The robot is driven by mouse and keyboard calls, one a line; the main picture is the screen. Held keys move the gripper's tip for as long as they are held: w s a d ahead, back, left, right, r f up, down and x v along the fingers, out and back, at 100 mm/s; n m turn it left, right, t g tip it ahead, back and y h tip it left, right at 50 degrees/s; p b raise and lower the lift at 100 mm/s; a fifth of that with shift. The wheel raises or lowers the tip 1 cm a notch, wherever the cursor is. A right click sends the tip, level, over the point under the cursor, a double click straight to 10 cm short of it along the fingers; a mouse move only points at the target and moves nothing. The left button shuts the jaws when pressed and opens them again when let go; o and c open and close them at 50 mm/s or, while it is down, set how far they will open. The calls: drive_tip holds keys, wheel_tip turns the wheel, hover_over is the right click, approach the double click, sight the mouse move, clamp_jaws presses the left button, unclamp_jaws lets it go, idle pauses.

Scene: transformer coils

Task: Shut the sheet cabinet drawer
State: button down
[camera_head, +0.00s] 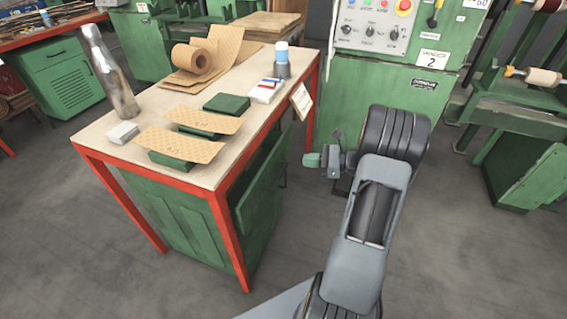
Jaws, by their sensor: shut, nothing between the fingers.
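The green sheet cabinet (190,222) stands under the red-framed workbench. A green front panel with a dark handle (262,188) stands out from the cabinet's right side, slanted in the picture. It looks partly open, with a dark gap behind its upper edge. The inside is hidden by the bench top and leg. My gripper (322,160) is to the right of the panel, at the end of my grey and black arm. It is shut and empty, and appears apart from the panel.
A red bench leg (228,245) stands near the panel. A green machine (385,90) stands behind my gripper. Grey floor is clear in front.

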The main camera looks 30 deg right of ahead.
drive_tip(key=d+f+m+t, duration=0.3)
drive_tip(key=d, duration=0.1)
drive_tip(key=h+b, duration=0.1)
drive_tip(key=b, duration=0.4)
approach(276, 149)
drive_tip(key=x, duration=0.7)
drive_tip(key=shift+w+a+f, duration=0.1)
drive_tip(key=shift+w+f, duration=0.1)
drive_tip(key=shift+f, duration=0.1)
drive_tip(key=shift+w, duration=0.1)
